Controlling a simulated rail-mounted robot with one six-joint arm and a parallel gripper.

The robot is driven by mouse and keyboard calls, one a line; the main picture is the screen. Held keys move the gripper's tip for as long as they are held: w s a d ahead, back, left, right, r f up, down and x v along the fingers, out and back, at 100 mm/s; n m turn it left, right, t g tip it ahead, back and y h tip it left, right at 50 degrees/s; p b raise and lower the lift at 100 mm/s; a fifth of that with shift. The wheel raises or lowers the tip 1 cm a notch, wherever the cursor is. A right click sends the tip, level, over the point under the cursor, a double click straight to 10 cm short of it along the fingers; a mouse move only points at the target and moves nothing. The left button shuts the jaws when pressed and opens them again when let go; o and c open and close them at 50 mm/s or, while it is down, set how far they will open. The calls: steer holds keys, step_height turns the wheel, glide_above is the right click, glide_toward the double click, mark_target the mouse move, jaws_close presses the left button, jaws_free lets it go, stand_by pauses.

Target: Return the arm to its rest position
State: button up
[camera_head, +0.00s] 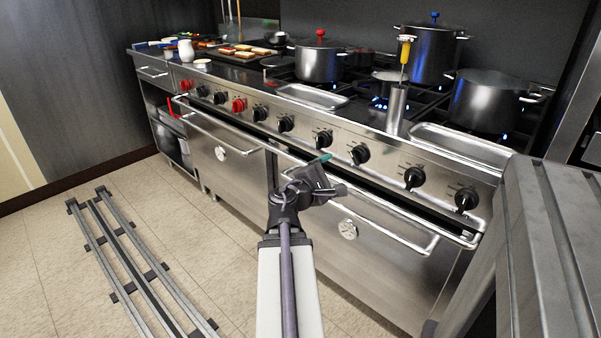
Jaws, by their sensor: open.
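My gripper (331,176) is at the end of my arm in the middle of the head camera view, in front of the steel range (222,149). Its jaws are open and nothing shows between them. One fingertip with a teal tip points toward the row of black knobs. The gripper overlaps the range front and oven handle in the picture; I cannot tell whether it touches them. My arm reaches up from the bottom edge of the view.
A red-knobbed pot (319,64), a blue-knobbed pot (431,52) and an open pot (489,101) stand on the range. A steel cylinder (396,108) stands near its front edge. Floor rails (128,268) lie left. A steel counter (556,215) stands right.

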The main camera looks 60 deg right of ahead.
steer(key=shift+s, duration=0.2)
stand_by(0.3)
steer(key=w+a+f+m+y, duration=0.1)
steer(key=a+f+m+y, duration=0.4)
steer(key=f+m+y, duration=0.3)
steer(key=w+a+f+m+t+y, duration=0.1)
steer(key=w+a+f+t+y, duration=0.2)
steer(key=w+a, duration=0.5)
steer(key=w+a+f+t+y, duration=0.1)
steer(key=w+a+f+y, duration=0.1)
steer(key=w+a+f, duration=0.45)
steer(key=w+a+n+t+y, duration=0.1)
steer(key=w+a+n+y, duration=0.2)
steer(key=a, duration=1.3)
steer(key=w+a+n+y, duration=0.1)
steer(key=w+a+n, duration=0.35)
steer(key=a, duration=1.25)
step_height(320, 180, up, 28)
steer(key=w+d+m+p, duration=0.1)
steer(key=m+p, duration=0.1)
steer(key=p, duration=2.6)
steer(key=shift+r, duration=0.25)
